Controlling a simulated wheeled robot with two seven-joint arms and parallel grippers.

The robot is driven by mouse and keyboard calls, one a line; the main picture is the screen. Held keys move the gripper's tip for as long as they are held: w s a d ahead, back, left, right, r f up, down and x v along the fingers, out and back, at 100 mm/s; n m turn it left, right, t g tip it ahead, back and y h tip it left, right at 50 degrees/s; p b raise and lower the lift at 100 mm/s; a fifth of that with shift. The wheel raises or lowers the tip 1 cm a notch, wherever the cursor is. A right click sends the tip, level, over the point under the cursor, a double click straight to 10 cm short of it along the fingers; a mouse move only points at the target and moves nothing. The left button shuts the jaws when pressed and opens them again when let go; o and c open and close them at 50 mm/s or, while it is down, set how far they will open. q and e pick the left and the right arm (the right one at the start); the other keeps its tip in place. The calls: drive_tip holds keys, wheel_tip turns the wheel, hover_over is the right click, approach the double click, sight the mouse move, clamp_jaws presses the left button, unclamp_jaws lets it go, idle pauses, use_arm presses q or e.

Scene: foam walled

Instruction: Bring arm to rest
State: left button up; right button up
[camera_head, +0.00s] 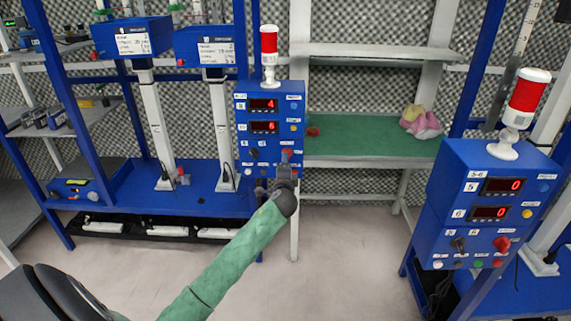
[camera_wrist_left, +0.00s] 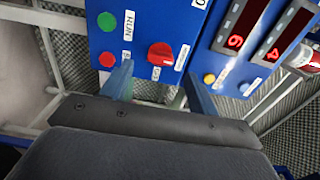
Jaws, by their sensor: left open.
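My left arm, in a green sleeve, reaches up from the bottom left in the head view. Its left gripper (camera_head: 277,180) is at the lower part of a blue control box (camera_head: 241,112) with two red displays. In the left wrist view the left gripper (camera_wrist_left: 158,80) is open and empty. Its two fingers point at the box face, one on either side of a red rotary knob (camera_wrist_left: 160,54). I cannot tell whether they touch it. A green button (camera_wrist_left: 130,18) and a red button (camera_wrist_left: 107,60) are beside the knob. My right gripper is not in view.
A red-and-white beacon (camera_head: 269,52) stands on the box. A second blue control box (camera_head: 492,200) with its own beacon stands at right. A green shelf (camera_head: 370,149) holds pink and yellow items (camera_head: 421,122). Blue frames stand at left. The pale floor (camera_head: 330,270) in front is clear.

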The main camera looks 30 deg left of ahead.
use_arm(q)
drive_tip(key=shift+v, duration=0.85)
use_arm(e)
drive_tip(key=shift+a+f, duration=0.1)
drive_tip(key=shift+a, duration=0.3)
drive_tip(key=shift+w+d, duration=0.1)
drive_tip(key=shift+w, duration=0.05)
use_arm(q)
drive_tip(key=s+d+f+n+g+h+p, duration=0.1)
drive_tip(key=s+d+f+n+g+h, duration=0.35)
drive_tip(key=s+d, duration=0.6)
drive_tip(key=s+d+f+n+g+h, duration=0.35)
drive_tip(key=s+d+f, duration=0.25)
drive_tip(key=s+d, duration=0.45)
drive_tip(key=s+d+f+g+h, duration=0.1)
drive_tip(key=s+d+f, duration=0.2)
drive_tip(key=s, duration=0.6)
drive_tip(key=s+d+f+g+h+p, duration=0.1)
drive_tip(key=s+d+f+g, duration=0.1)
drive_tip(key=s+d, duration=0.4)
drive_tip(key=s+d+f+n+g+h+p, duration=0.1)
drive_tip(key=s+d+f, duration=0.3)
drive_tip(key=s, duration=0.8)
drive_tip(key=shift+d+g, duration=0.5)
drive_tip(key=shift+d, duration=0.1)
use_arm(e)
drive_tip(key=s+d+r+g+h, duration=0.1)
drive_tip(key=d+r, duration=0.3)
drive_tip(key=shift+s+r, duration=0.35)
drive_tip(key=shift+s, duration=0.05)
